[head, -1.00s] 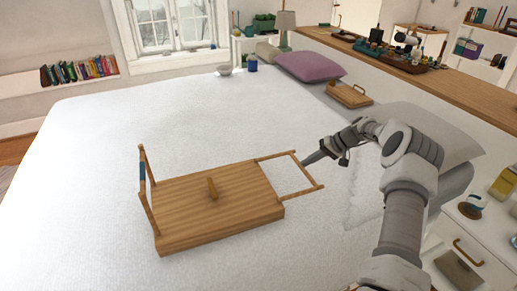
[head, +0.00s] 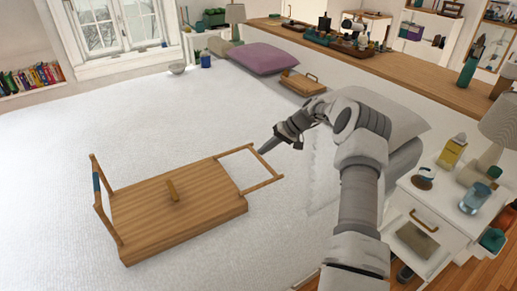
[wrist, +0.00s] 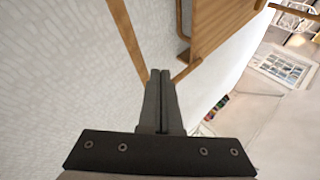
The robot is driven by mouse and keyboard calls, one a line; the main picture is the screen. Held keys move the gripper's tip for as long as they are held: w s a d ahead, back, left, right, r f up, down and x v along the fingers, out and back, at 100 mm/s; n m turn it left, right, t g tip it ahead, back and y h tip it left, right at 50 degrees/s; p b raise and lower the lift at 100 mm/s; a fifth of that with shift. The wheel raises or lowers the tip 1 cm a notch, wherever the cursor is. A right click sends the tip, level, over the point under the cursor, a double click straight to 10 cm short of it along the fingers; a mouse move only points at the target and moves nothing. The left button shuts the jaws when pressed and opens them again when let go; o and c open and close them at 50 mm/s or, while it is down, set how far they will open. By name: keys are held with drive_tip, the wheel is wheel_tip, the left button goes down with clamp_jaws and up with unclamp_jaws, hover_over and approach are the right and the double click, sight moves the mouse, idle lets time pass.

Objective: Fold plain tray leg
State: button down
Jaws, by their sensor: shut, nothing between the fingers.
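The wooden tray (head: 205,210) lies upside down on the white bed, with a small wooden piece (head: 172,190) standing on its underside. Its left leg (head: 97,182), marked with a blue band, stands up. The plain leg (head: 264,186) stretches outward from the tray's right end at a low angle. My gripper (head: 262,151) is shut and empty near the outer far corner of the plain leg. In the wrist view, the gripper fingers (wrist: 160,85) are together beside the plain leg's bar (wrist: 126,38). I cannot tell whether they touch it. The tray (wrist: 222,28) shows beyond.
A purple pillow (head: 262,58) and another wooden tray (head: 303,82) lie at the bed's far right. A white nightstand (head: 440,215) with bottles stands to the right. The bed (head: 60,140) is clear behind and left of the tray.

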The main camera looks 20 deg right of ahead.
drive_tip(key=s+d+r, duration=0.2)
drive_tip(key=d+r, duration=0.4)
drive_tip(key=d, duration=0.2)
drive_tip(key=shift+s+d, duration=0.3)
drive_tip(key=shift+d, duration=0.05)
drive_tip(key=shift+r, duration=0.15)
drive_tip(key=s+a+r+n+h+p, duration=0.1)
drive_tip(key=s+a+r+h+p, duration=0.1)
drive_tip(key=s+a+r, duration=0.35)
drive_tip(key=s+a+r+n+g+h+p, duration=0.1)
drive_tip(key=s+a+r+h, duration=0.1)
drive_tip(key=a+r, duration=0.65)
drive_tip(key=s+a+r+h+p, duration=0.1)
drive_tip(key=s+a+r+p, duration=0.3)
drive_tip(key=r, duration=0.6)
drive_tip(key=s+a+r+h, duration=0.1)
drive_tip(key=s+a+r, duration=0.15)
drive_tip(key=s, duration=0.25)
drive_tip(key=s+a+r+t+h, duration=0.1)
drive_tip(key=s+a+r, duration=0.15)
drive_tip(key=s, duration=0.35)
drive_tip(key=s+a+r+h, duration=0.1)
drive_tip(key=s+r, duration=0.2)
drive_tip(key=s, duration=0.2)
drive_tip(key=s+a+f+t+p, duration=0.1)
drive_tip(key=s+f, duration=0.3)
drive_tip(key=s, duration=0.7)
drive_tip(key=shift+a+f+n+t, duration=0.15)
drive_tip(key=shift+a+n+t, duration=0.2)
drive_tip(key=shift+n+t, duration=0.05)
